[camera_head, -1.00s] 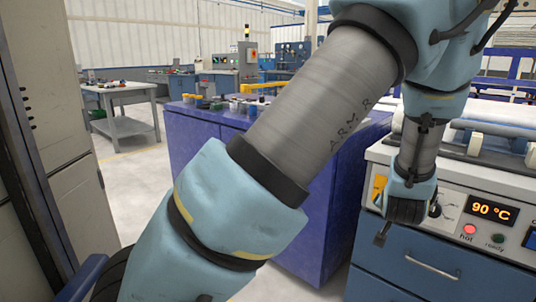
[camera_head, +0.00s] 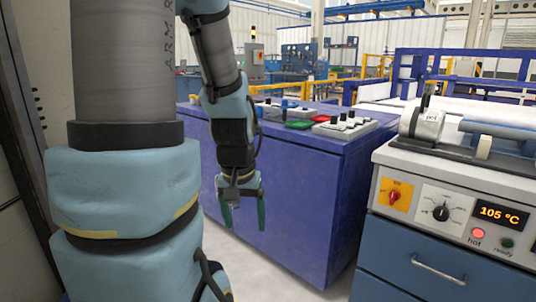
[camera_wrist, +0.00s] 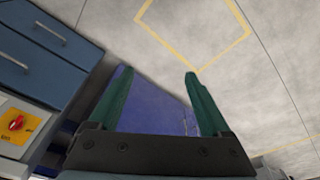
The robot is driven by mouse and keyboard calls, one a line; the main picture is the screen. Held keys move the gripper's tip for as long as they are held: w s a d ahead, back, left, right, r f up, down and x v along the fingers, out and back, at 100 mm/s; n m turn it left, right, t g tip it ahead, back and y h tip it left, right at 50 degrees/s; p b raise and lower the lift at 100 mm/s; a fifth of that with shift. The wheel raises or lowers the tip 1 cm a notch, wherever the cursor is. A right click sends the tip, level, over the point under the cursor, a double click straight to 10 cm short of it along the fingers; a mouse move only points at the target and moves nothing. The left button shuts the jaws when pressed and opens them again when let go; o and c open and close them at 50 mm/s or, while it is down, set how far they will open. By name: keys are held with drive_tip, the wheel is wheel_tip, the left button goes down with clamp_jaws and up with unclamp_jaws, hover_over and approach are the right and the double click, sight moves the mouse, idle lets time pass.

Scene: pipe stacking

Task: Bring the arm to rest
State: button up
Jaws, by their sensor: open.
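My gripper (camera_head: 243,215) hangs pointing down in front of the purple cabinet in the head view. Its two green fingers are apart, with nothing between them. In the wrist view my gripper (camera_wrist: 155,85) also shows open and empty, with the floor and the purple cabinet's side beyond the fingers. My arm fills the left of the head view and hides what lies behind it.
The purple cabinet (camera_head: 305,190) carries small coloured items and a box with black knobs (camera_head: 345,126). At right stands a blue machine (camera_head: 420,240) with a 105 °C display (camera_head: 500,213) and a lit red lamp (camera_head: 478,233). Grey floor (camera_wrist: 200,30) lies below.

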wheel_tip(320, 180, up, 20)
drive_tip(key=s+a+p, duration=0.1)
drive_tip(key=p, duration=1.8)
drive_tip(key=shift+a+f, duration=0.2)
drive_tip(key=shift+f, duration=0.05)
